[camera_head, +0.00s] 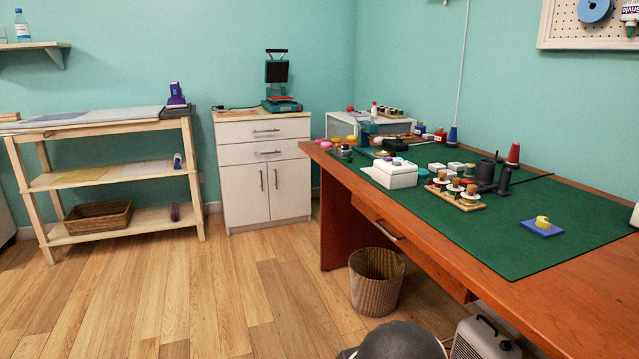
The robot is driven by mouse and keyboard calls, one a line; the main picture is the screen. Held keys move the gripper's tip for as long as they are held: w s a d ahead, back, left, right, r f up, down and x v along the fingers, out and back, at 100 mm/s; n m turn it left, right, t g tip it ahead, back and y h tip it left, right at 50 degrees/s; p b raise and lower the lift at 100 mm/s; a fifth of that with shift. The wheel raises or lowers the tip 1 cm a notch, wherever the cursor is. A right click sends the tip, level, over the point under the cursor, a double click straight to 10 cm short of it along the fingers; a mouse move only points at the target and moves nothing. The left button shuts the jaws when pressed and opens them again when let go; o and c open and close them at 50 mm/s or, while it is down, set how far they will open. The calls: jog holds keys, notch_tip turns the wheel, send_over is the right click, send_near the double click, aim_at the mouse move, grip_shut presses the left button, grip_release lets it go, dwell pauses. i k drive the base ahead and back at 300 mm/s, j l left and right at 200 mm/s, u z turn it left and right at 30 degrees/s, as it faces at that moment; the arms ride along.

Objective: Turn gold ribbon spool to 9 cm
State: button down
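A small yellow-gold roll (542,222) rests on a flat blue square (534,231) on the green mat, at the right of the desk. It is the most spool-like gold thing I see, but I cannot tell for sure that it is the gold ribbon spool. No ribbon end or length marking can be read at this distance. My gripper is not in view.
The green mat (560,258) covers much of the brown desk. A wooden rack of spools (459,204), dark upright pieces (487,172) and a white box (395,180) stand left of the roll. A wicker bin (377,290) stands on the floor. The mat's front right is clear.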

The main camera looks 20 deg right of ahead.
aim_at(470, 198)
jog(key=z, duration=1.3)
